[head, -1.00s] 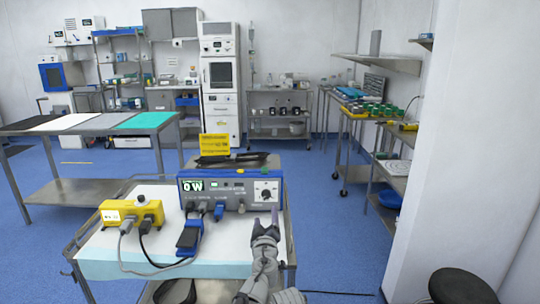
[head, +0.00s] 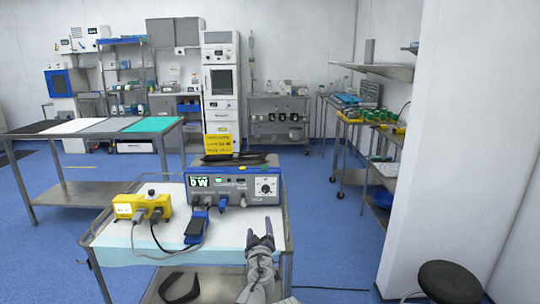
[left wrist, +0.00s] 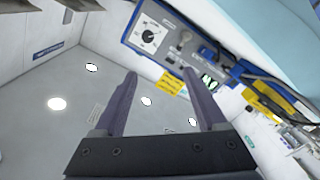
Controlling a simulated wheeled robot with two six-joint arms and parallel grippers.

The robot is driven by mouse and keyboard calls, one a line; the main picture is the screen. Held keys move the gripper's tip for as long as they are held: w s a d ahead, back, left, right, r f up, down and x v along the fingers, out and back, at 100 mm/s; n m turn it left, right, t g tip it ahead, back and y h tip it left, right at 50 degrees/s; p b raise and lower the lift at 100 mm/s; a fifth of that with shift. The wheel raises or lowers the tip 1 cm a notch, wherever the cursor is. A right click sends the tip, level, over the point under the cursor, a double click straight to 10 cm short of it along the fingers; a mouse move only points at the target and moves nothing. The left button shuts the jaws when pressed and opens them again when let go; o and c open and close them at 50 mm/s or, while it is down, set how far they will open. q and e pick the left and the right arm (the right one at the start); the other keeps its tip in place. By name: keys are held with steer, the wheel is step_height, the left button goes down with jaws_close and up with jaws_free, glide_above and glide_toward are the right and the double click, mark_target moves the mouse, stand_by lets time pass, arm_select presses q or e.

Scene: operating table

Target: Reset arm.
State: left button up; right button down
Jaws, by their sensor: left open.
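My left gripper (head: 260,233) is in the lower middle of the head view, over the near right part of the cart. Its two fingers are apart with nothing between them. In the left wrist view the open fingers (left wrist: 165,100) point up toward the blue-framed control unit (left wrist: 150,35). In the head view this unit (head: 232,185) stands at the back of the cart, beyond the fingertips. My right gripper is not in view.
The cart (head: 125,240) carries a yellow box (head: 125,207), a blue pedal (head: 196,227) and cables. A black stool (head: 449,282) stands at the lower right by a white wall (head: 440,190). A long table (head: 50,142) is at the left. Blue floor lies open between.

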arm_select(q)
steer(key=s+a+f+g+y, duration=0.35)
steer(key=a+f, duration=0.25)
steer(key=a, duration=0.2)
steer(key=s+a+f+g+y, duration=0.2)
steer(key=s+a+f+g, duration=0.3)
steer(key=a, duration=0.3)
steer(key=s+d+f+m+g+h, duration=0.1)
steer(key=s+f+m+g+h, duration=0.3)
steer(key=s, duration=0.4)
steer(key=s+d+f+m+g+h, duration=0.1)
steer(key=s+f+m+g+h, duration=0.25)
steer(key=s+f, duration=0.4)
steer(key=s+d+r+m+g+y+p, duration=0.1)
steer(key=d+r+p, duration=0.4)
steer(key=r+p, duration=0.6)
steer(key=s+d+r+m+g+y+p, duration=0.1)
steer(key=s+d+r+m+p, duration=0.2)
steer(key=r+p, duration=0.9)
steer(key=s+d+r, duration=0.1)
steer(key=s+d, duration=0.2)
steer(key=shift+s+d, duration=0.2)
steer(key=shift+s, duration=0.1)
